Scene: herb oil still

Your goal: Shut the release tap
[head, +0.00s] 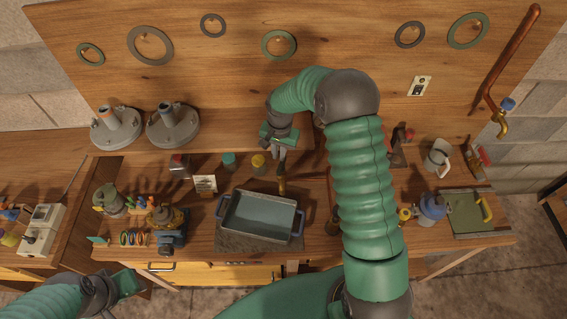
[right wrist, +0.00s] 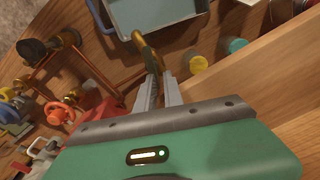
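A brass tap (head: 282,184) stands behind the grey-blue pan, at the middle of the bench. In the right wrist view its brass part (right wrist: 147,48) lies right at my fingertips. Whether this is the release tap, and whether it stands open or shut, I cannot tell. My right gripper (head: 280,155) reaches down beside it from behind. In the right wrist view its two fingers (right wrist: 161,84) are a narrow gap apart, with the end of the brass part at or between the tips. Contact is unclear. My left gripper (head: 108,300) is low at the left, partly cut off.
The pan (head: 262,237) sits in front of the tap. Yellow (head: 258,161) and teal (head: 229,160) capped jars stand left of my right gripper. A copper pipe with a blue-knobbed valve (head: 505,108) is at the far right. My right arm hides part of the bench.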

